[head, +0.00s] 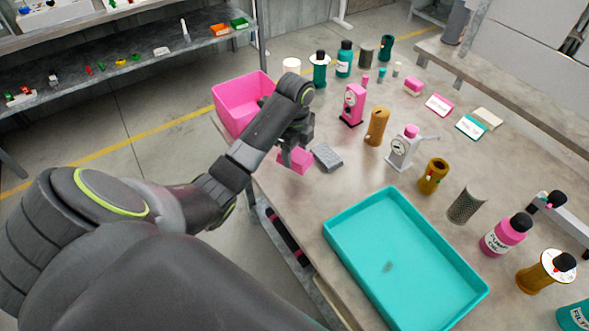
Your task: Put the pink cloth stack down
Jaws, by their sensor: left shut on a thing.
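My left gripper (292,157) reaches over the near left edge of the table and points down. It is shut on the pink cloth stack (296,163), a small flat pink block partly hidden behind the fingers. I cannot tell whether the stack touches the tabletop. A grey stack (328,158) lies on the table just right of it, close beside it. My right gripper is not in view.
A pink bin (241,101) stands at the table's left corner, behind my left arm. An empty-looking teal tray (335,228) lies at the front. A pink pump (352,104), brown cylinder (377,127) and white gauge pump (402,150) stand beyond the grey stack.

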